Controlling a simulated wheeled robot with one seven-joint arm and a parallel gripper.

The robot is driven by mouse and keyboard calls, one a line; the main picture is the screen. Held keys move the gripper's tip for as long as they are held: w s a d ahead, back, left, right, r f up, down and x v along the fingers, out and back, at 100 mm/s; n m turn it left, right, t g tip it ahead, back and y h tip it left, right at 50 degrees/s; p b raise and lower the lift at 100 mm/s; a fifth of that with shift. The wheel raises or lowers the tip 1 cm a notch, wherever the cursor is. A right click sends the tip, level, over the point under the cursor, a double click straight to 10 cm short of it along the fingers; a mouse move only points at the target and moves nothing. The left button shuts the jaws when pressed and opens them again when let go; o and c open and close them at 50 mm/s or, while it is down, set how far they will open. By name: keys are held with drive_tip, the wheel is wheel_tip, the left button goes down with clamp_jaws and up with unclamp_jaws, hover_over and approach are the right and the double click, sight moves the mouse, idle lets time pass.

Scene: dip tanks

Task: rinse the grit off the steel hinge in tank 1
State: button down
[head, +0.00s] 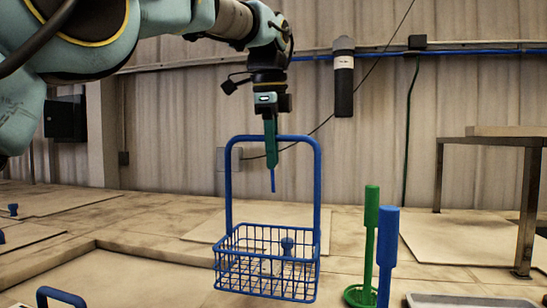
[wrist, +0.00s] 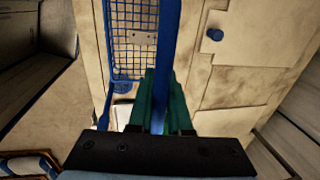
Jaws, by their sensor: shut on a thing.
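A blue wire basket (head: 266,275) with a tall hoop handle hangs upright below my gripper (head: 271,150). The green fingers are shut on the top bar of the handle, and a short blue piece sticks down below them. In the wrist view the blue bar runs between the fingers (wrist: 160,105), with the basket mesh (wrist: 120,40) beyond. A small pale grey piece (wrist: 145,38) shows in the basket; it may be the steel hinge, but it is too small to make out grit. I cannot tell which tank is tank 1 or what lies directly under the basket.
Flat lids with blue knobs (head: 13,210) lie on the pale bench, one knob (head: 288,245) showing behind the basket. A green upright tool (head: 370,240) and a blue one (head: 387,250) stand to the right, near a shallow tray (head: 465,301). A metal table (head: 528,210) stands far right.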

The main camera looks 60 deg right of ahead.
drive_tip(key=s+a+b, duration=0.3)
drive_tip(key=a+b, duration=0.1)
drive_tip(key=a, duration=0.6)
drive_tip(key=s+a+b, duration=0.4)
drive_tip(key=a, duration=0.7)
drive_tip(key=s+a+b, duration=0.3)
drive_tip(key=a+b, duration=0.2)
drive_tip(key=a, duration=0.5)
drive_tip(key=shift+s+a, duration=0.25)
drive_tip(key=shift+a, duration=0.05)
